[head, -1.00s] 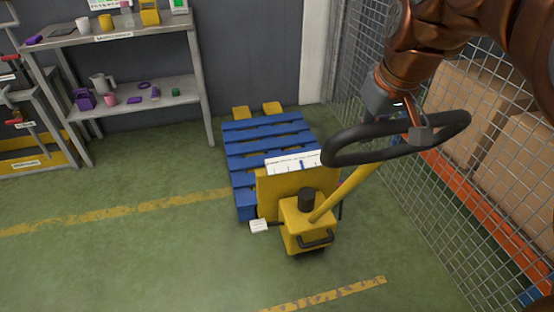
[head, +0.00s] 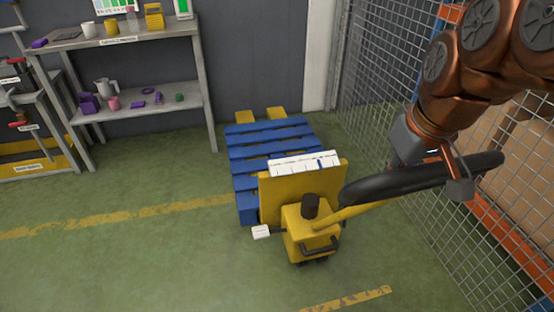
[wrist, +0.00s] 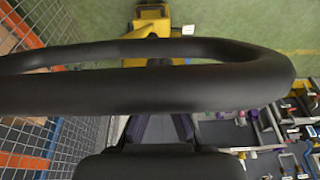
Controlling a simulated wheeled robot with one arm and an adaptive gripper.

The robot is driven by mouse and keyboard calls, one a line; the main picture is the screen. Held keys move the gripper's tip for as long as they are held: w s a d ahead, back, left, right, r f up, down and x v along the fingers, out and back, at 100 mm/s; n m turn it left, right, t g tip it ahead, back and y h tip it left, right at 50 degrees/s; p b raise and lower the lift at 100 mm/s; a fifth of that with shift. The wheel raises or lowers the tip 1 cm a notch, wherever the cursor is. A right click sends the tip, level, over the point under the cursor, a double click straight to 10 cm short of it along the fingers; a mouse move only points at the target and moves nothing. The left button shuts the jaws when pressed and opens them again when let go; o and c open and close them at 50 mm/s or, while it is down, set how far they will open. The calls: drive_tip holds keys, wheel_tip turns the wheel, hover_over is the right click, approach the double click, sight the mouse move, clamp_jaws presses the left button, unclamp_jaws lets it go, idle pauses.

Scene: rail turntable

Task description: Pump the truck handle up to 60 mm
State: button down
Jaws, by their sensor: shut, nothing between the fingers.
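The yellow pallet truck (head: 305,235) stands in front of a blue pallet (head: 265,150), its forks under it. Its yellow tiller (head: 365,208) leans low to the right and ends in a black loop handle (head: 400,184). My gripper (head: 458,188) is at the loop's right part, shut with nothing between its fingers; whether it presses on the loop I cannot tell. In the wrist view the black loop (wrist: 150,88) crosses close in front and hides much of the fingers. A white scale (head: 300,163) with ticks and a blue mark tops the yellow plate; its figures are too small to read.
A wire mesh fence (head: 375,95) runs close on the right, with boxes on an orange rack behind it. A grey shelf (head: 140,110) with small items stands at the back left. The green floor (head: 130,265) at the front left is clear.

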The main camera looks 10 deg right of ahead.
drive_tip(key=shift+w+r+p, duration=1.75)
drive_tip(key=shift+w+p, duration=1)
drive_tip(key=shift+w, duration=3.95)
drive_tip(key=shift+w+r+p, duration=1.8)
drive_tip(key=shift+w+p, duration=0.95)
drive_tip(key=shift+w, duration=3.9)
drive_tip(key=shift+w+r+p, duration=1.75)
drive_tip(key=shift+w+p, duration=1)
drive_tip(key=shift+w, duration=3.95)
wheel_tip(320, 180, up, 10)
drive_tip(key=p, duration=0.6)
drive_tip(key=shift+a, duration=0.25)
drive_tip(key=s+a+f+g, duration=0.15)
drive_tip(key=s+a, duration=0.25)
drive_tip(key=s, duration=0.7)
drive_tip(key=s+a+f+g, duration=0.15)
drive_tip(key=s+a, duration=0.25)
drive_tip(key=s, duration=0.7)
drive_tip(key=s+f, duration=0.4)
drive_tip(key=s, duration=0.5)
drive_tip(key=s+a+f+g, duration=0.1)
drive_tip(key=s+f, duration=0.3)
drive_tip(key=s, duration=0.6)
drive_tip(key=s+f, duration=0.4)
drive_tip(key=s, duration=0.6)
drive_tip(key=shift+a+g, duration=0.4)
